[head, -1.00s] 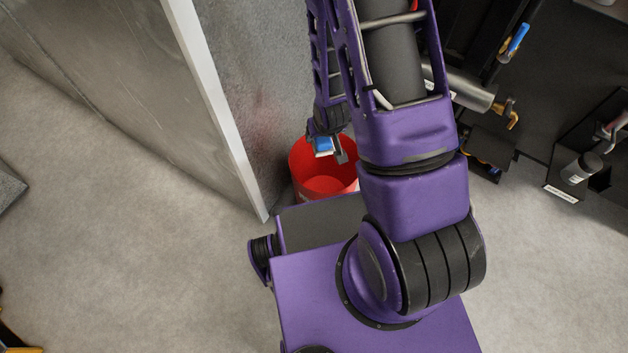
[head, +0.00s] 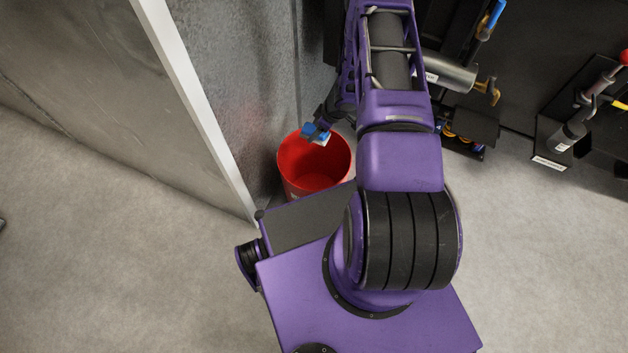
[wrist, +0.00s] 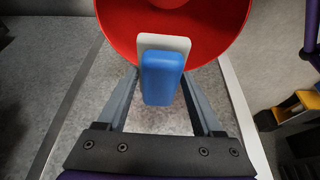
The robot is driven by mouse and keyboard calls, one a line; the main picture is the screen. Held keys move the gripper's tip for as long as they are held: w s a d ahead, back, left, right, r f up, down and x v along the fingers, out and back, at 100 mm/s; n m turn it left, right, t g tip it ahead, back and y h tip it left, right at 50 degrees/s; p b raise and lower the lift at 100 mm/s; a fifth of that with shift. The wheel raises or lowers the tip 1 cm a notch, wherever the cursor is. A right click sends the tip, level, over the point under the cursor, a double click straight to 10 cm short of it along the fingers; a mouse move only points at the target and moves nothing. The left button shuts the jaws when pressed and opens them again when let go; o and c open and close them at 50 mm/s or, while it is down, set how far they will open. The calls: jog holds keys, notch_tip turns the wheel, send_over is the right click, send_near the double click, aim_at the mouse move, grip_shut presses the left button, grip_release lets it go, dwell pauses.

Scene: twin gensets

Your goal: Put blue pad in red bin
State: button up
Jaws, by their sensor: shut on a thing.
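The blue pad (wrist: 163,78) has a pale layer on its back and is held between the fingers of my gripper (wrist: 163,90) in the wrist view. In the head view the blue pad (head: 316,133) shows over the far part of the red bin's opening. The red bin (head: 316,180) stands on the floor, open at the top and empty where I can see inside. In the wrist view the red bin (wrist: 215,25) lies just beyond the pad. My gripper (head: 321,128) is small and partly hidden in the head view. I cannot tell the pad's exact height above the rim.
A grey wall with a white edge strip (head: 195,105) stands close to the left of the bin. Dark equipment with a metal cylinder (head: 447,72) and a black rack (head: 570,135) is on the right. Grey floor (head: 110,230) is free at the left.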

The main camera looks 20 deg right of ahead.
jog(key=shift+d+f, duration=0.3)
jog(key=shift+f, duration=0.15)
notch_tip(320, 180, down, 6)
jog(key=b, duration=0.4)
jog(key=shift+r, duration=0.15)
jog(key=o, duration=1.3)
jog(key=shift+o, duration=0.2)
jog(key=shift+r, duration=0.1)
jog(key=p+v, duration=0.3)
jog(key=v, duration=1.4)
jog(key=shift+p, duration=0.4)
jog(key=shift+d+r, duration=0.1)
jog(key=shift+d, duration=0.05)
